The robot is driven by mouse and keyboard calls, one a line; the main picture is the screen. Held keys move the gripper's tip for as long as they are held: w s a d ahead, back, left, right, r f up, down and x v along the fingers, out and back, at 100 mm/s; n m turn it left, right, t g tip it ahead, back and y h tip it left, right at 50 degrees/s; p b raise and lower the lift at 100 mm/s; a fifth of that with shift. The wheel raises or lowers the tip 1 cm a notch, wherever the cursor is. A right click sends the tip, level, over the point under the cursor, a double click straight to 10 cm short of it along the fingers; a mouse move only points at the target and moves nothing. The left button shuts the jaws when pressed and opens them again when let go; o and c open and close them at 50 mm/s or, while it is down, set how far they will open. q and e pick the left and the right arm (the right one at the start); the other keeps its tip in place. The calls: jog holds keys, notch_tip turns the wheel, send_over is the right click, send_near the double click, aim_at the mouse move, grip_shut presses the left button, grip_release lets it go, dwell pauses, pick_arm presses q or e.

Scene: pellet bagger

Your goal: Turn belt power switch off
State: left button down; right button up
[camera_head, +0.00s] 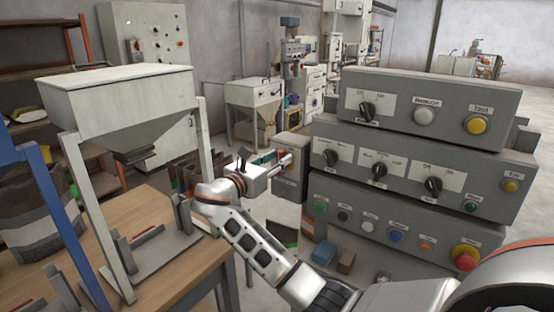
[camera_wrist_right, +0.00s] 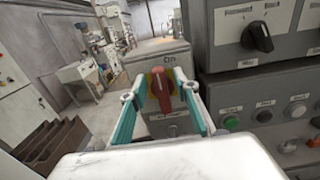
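A red rotary handle (camera_wrist_right: 161,90) on a yellow plate (camera_wrist_right: 151,84) sits on the front of a small grey box (camera_wrist_right: 150,62). The handle points roughly up and down. In the head view the box (camera_head: 291,185) stands left of the control panels, with its switch face mostly hidden by my gripper. My right gripper (camera_wrist_right: 160,94) is open, its teal-lined fingers apart on either side of the handle, with gaps visible. It also shows in the head view (camera_head: 279,163). I cannot tell whether either finger touches the handle. My left gripper is not in view.
Stacked grey control panels (camera_head: 430,110) with black knobs, push buttons and a red mushroom button (camera_head: 466,257) stand close right of the box. A hopper (camera_head: 125,95) stands at left by a wooden table (camera_head: 165,265). Small blocks (camera_head: 324,252) lie below the panels.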

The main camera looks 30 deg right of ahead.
grip_shut()
